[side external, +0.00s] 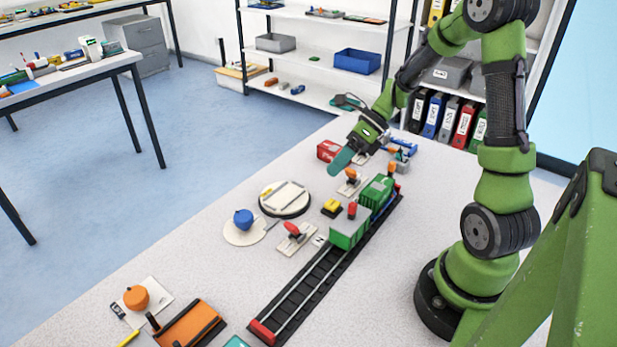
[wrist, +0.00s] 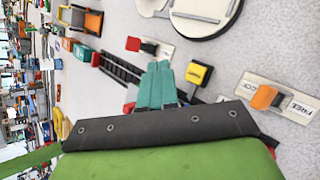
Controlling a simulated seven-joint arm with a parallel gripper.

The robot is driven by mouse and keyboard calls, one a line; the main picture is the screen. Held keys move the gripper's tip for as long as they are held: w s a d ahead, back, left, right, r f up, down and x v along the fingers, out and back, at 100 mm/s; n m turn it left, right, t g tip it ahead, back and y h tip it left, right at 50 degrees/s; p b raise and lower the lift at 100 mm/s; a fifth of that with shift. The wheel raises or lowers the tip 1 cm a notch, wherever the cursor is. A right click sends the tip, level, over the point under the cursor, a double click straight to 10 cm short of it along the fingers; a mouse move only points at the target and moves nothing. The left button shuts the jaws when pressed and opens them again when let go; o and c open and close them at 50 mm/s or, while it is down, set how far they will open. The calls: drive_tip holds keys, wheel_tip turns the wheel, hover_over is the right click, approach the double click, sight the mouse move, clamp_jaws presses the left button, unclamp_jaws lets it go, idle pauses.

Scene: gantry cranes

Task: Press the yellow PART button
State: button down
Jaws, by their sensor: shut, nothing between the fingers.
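The yellow button (side external: 332,206) sits on a small dark base on the table, beside the track and between the red lever and the orange lever. It also shows in the wrist view (wrist: 196,73), just right of my fingertips. My gripper (side external: 340,163) is above the table, up and slightly right of the button in the side view, and apart from it. Its teal fingers are together and empty in the wrist view (wrist: 160,74). No lettering can be read on the button.
Green wagons (side external: 350,232) stand on the dark track (side external: 303,291). A red lever (side external: 292,229) and an orange lever (wrist: 264,97) on a plate marked FREE and LOCK flank the button. A round turntable (side external: 284,211) and a blue knob (side external: 243,218) lie to the left.

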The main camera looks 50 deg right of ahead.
sight(331, 204)
drive_tip(key=shift+f, duration=3.3)
drive_tip(key=shift+f, duration=0.4)
drive_tip(key=shift+f, duration=0.15)
drive_tip(key=shift+s+f, duration=0.25)
drive_tip(key=shift+f, duration=0.55)
idle(0.4)
drive_tip(key=shift+d, duration=0.1)
drive_tip(key=shift+s+r, duration=0.25)
drive_tip(key=shift+r, duration=0.85)
